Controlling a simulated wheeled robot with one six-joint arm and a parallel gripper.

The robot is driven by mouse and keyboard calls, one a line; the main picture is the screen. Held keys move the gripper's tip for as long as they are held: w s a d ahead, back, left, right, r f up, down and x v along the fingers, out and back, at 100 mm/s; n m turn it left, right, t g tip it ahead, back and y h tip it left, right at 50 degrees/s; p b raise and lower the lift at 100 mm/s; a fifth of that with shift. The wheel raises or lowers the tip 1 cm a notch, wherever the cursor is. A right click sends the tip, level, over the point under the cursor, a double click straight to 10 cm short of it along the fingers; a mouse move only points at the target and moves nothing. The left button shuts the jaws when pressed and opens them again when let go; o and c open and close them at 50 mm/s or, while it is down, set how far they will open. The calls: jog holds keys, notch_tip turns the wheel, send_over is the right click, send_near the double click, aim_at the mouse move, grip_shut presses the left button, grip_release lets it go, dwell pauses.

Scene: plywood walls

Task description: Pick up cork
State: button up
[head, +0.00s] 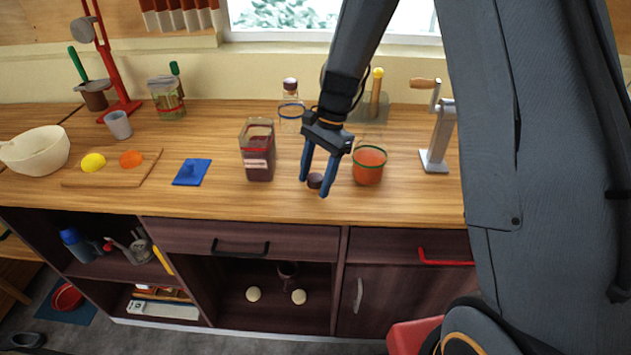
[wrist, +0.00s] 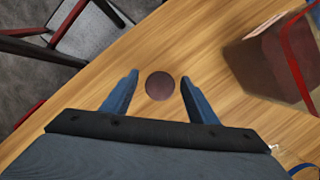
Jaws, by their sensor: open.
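The cork (head: 315,180) is a small, dark brown, round piece on the wooden counter near its front edge. It also shows in the wrist view as a dark disc (wrist: 160,86), between the two blue fingers. My gripper (head: 314,188) is open and points down at the cork. In the wrist view the fingers of my gripper (wrist: 159,77) stand on either side of the cork, with a visible gap on each side. In the head view part of the cork is hidden by a finger.
A dark red jar (head: 257,152) stands left of my gripper, and a glass of orange-red contents (head: 368,166) stands close on the right. A bottle with a dark stopper (head: 291,112) is behind. A blue piece (head: 192,172) lies farther left. The counter's front edge is close.

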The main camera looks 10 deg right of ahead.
jog(key=c, duration=1.1)
jog(key=shift+r, duration=0.1)
